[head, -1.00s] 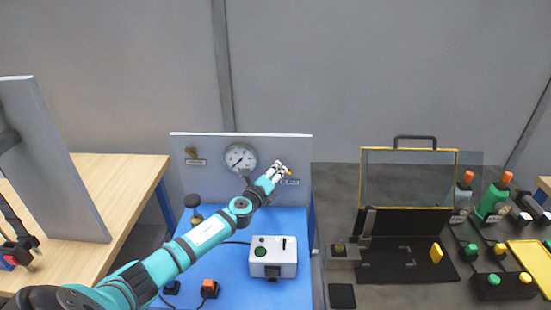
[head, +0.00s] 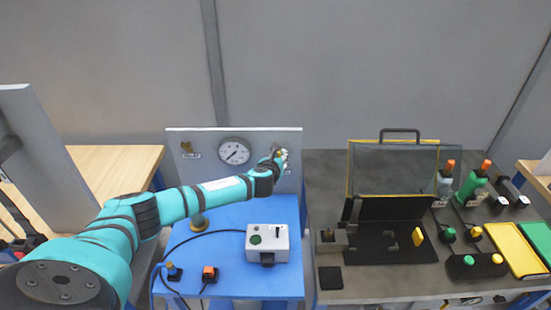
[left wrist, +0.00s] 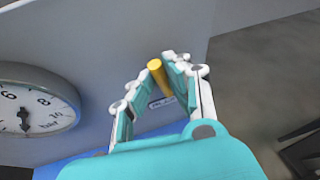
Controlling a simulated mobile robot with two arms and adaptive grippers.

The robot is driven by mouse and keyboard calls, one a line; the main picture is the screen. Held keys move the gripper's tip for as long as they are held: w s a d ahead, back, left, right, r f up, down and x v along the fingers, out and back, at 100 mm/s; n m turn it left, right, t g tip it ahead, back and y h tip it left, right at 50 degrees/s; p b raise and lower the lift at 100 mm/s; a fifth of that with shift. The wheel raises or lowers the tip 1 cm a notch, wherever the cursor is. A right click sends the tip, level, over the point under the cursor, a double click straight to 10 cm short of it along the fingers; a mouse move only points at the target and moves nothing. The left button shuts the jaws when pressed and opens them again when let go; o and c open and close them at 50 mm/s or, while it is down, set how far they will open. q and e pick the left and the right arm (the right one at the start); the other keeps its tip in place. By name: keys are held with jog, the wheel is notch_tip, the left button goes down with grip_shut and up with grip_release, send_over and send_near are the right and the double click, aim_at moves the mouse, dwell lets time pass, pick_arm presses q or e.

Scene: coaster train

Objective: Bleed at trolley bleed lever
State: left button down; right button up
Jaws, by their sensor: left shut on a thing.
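The bleed lever (left wrist: 157,72) is a yellow rod on the right side of the upright grey panel (head: 210,170). In the left wrist view it sits between the fingertips of my left gripper (left wrist: 163,82), which is shut on it. In the head view my left gripper (head: 281,158) is at the panel's right side and mostly hides the lever. A small label (left wrist: 161,102) shows behind the fingers, too small to read. My right gripper is in neither view.
A round pressure gauge (head: 234,151) and another brass lever (head: 187,147) are on the panel left of my gripper. A grey box (head: 267,243) and orange-topped switch (head: 209,274) stand on the blue trolley top (head: 230,285). A dark bench (head: 385,280) stands right.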

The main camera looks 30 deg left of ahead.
pick_arm(q)
jog(key=shift+w+d+r+m+y, duration=0.1)
jog(key=shift+w+d+m+y, duration=0.1)
jog(key=shift+d+m+y, duration=0.3)
jog(key=shift+a+g, duration=0.1)
jog(key=shift+g, duration=0.2)
jog(key=c, duration=1.3)
grip_release()
jog(key=shift+w, duration=0.1)
jog(key=shift+c, duration=0.2)
jog(key=v, duration=1.2)
